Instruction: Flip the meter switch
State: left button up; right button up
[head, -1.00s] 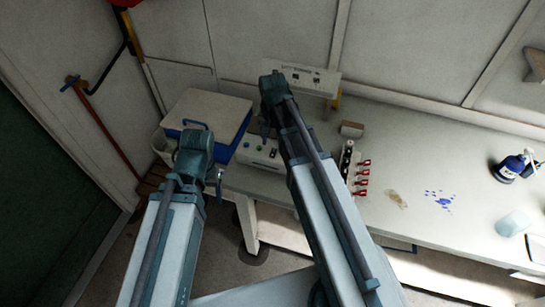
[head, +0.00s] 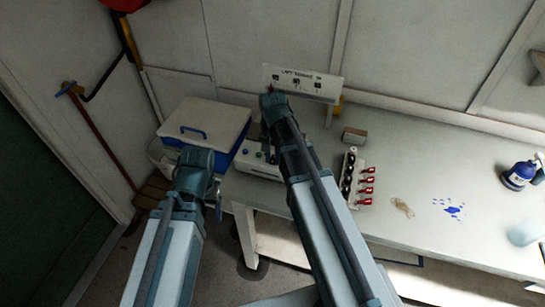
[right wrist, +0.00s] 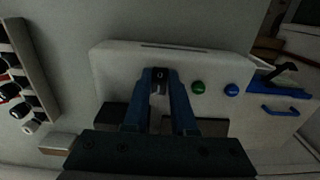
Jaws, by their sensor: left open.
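A white box (head: 245,166) with small buttons stands on the bench, partly behind my right arm. In the right wrist view its face (right wrist: 222,67) shows a green button (right wrist: 198,87) and a blue button (right wrist: 232,90). A small black switch plate (right wrist: 160,73) is on the same face. My right gripper (right wrist: 161,82) has its blue fingertips at this plate, one on each side. Whether they touch it or pinch anything is unclear. In the head view my right wrist hides the fingers. My left gripper (head: 217,203) is open and away from the box, low at the bench's left end.
A blue and white cooler (head: 210,118) stands left of the box. A white labelled panel (head: 310,84) stands behind my right wrist. A rack (head: 352,178) with red-capped items, a small block (head: 354,136) and a blue bottle (head: 518,175) are right.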

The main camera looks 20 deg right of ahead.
grip_shut()
jog(key=shift+w+d+g+y, duration=0.15)
jog(key=shift+w+g+y, duration=0.15)
jog(key=shift+w+g, duration=0.1)
jog(key=shift+w+d+g+y+b, duration=0.15)
jog(key=shift+g+y+b, duration=0.2)
jog(key=shift+g, duration=0.35)
jog(key=shift+r+g+y, duration=0.1)
jog(key=shift+g+y, duration=0.2)
jog(key=shift+y, duration=0.05)
jog(key=shift+s, duration=0.2)
jog(key=o, duration=0.8)
grip_release()
jog(key=shift+c, duration=0.2)
jog(key=shift+r, duration=0.1)
